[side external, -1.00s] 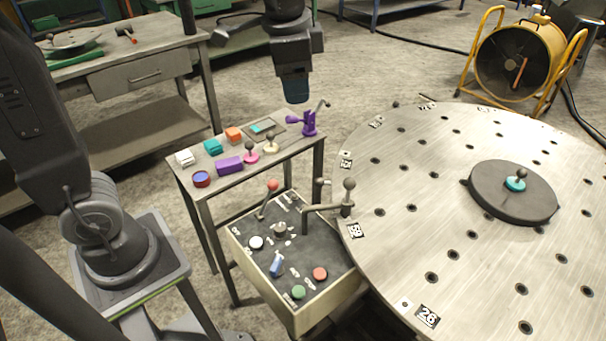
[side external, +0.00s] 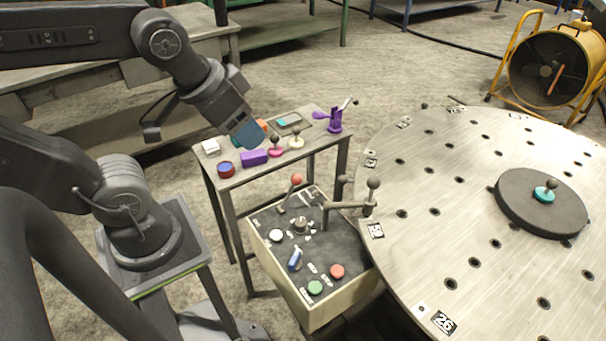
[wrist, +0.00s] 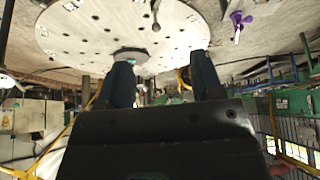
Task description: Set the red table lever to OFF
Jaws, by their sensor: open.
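The lever with a red ball knob (side external: 296,180) stands on the dark top of the control box (side external: 272,264), near its back edge. Its stick leans a little; its ON and OFF markings are too small to read. My gripper (side external: 248,134) is above the small side table, up and to the left of the lever and apart from it. In the wrist view my gripper (wrist: 160,78) shows two dark blue fingers spread apart with nothing between them. The lever is not visible in the wrist view.
The control box also carries a blue switch (side external: 295,259), a green button (side external: 315,288) and a red button (side external: 337,271). A grey-knobbed crank (side external: 373,184) stands at the edge of the round metal table (side external: 470,230). The small table (side external: 232,180) holds several coloured items.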

